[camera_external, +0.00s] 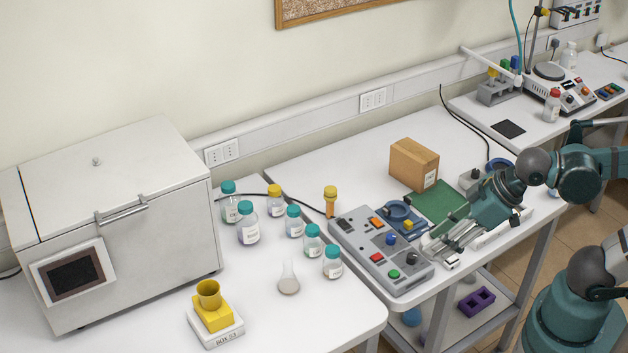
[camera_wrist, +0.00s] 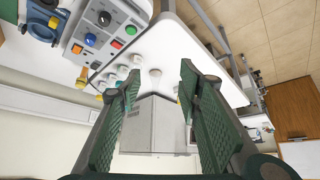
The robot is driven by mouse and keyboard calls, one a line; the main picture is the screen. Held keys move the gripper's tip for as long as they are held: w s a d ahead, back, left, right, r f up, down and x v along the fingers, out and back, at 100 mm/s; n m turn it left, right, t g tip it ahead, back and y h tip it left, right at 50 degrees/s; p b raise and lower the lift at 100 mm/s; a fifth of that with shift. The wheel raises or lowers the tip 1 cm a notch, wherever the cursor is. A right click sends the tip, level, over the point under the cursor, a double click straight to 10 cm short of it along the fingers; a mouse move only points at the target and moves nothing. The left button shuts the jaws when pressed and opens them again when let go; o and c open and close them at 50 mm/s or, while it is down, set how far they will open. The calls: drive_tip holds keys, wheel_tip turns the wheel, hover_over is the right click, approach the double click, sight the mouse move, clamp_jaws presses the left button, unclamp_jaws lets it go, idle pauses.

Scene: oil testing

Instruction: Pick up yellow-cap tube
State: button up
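A tube with a yellow cap (camera_external: 330,201) and an orange-brown body stands upright in the external view, behind the left end of the grey control box. Its lower end is partly hidden by the box. Another yellow-capped tube (camera_external: 492,75) shows in a grey rack at the far right, beside green and blue caps. My gripper (camera_external: 442,252) is above the table's front edge, right of the control box and apart from the tubes. In the wrist view my gripper (camera_wrist: 160,82) is open, with nothing between its green fingers.
The control box (camera_external: 380,252) lies between my gripper and the near tube. A cardboard box (camera_external: 413,164) stands behind it. Several capped bottles, a flask (camera_external: 288,278) and a yellow cup (camera_external: 209,294) are to the left. A large white oven-like box (camera_external: 110,220) fills the left.

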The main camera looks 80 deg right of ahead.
drive_tip(key=shift+r, duration=2.6)
drive_tip(key=w+d+r+m+g+h+p, duration=0.15)
drive_tip(key=w+d+r+m, duration=0.3)
drive_tip(key=w+d, duration=0.5)
drive_tip(key=m+g+h+p, duration=0.3)
drive_tip(key=m+g+p, duration=0.1)
drive_tip(key=m, duration=0.4)
hover_over(331, 191)
wheel_tip(331, 191, down, 5)
drive_tip(key=shift+y, duration=0.25)
wheel_tip(331, 191, down, 19)
drive_tip(key=shift+a+f+b, duration=0.1)
drive_tip(key=shift+b, duration=0.2)
drive_tip(key=shift+f, duration=0.6)
